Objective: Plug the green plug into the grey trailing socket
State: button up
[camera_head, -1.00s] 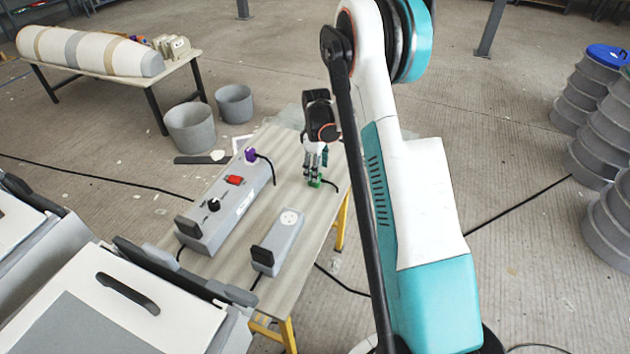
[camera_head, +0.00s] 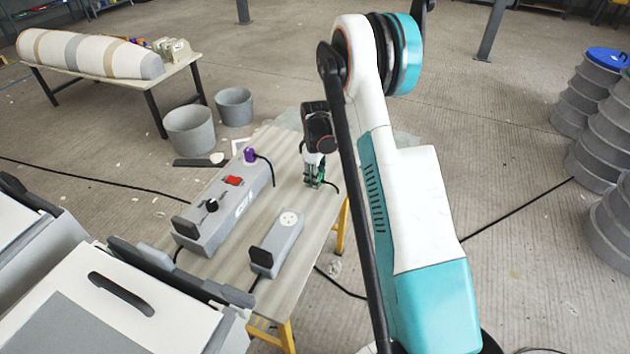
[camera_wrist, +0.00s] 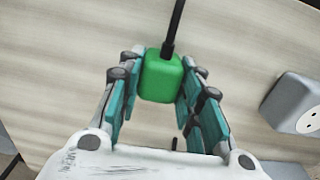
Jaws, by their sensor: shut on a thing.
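The green plug (camera_wrist: 160,76) sits between the teal fingers of my gripper (camera_wrist: 158,88) in the wrist view, with its black cable leading off upward. My gripper is shut on it. In the head view my gripper (camera_head: 314,182) is low over the right side of the table, and the plug is mostly hidden by the fingers. The grey trailing socket (camera_head: 289,224) lies on the table, nearer the camera and to the left of my gripper. Its white round outlet face points up. Its end shows at the right of the wrist view (camera_wrist: 290,95), apart from the plug.
A larger grey box (camera_head: 215,228) with a black knob, a red switch (camera_head: 233,181) and a purple plug (camera_head: 250,155) stands to the left on the table (camera_head: 236,268). Bare tabletop lies between my gripper and the socket. Black cables trail over the table and floor.

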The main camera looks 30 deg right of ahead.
jog(key=shift+r, duration=0.1)
notch_tip(320, 180, up, 20)
jog(key=p, duration=0.6)
jog(key=shift+p, duration=0.35)
jog(key=s+a+f+m, duration=0.2)
jog(key=s+a, duration=0.4)
jog(key=a, duration=0.3)
jog(key=s+a+f+m, duration=0.2)
jog(key=s+a+m, duration=0.3)
jog(key=a, duration=0.5)
jog(key=s, duration=0.2)
jog(key=shift+s+a+f+m, duration=0.2)
jog(key=shift+s+m, duration=0.1)
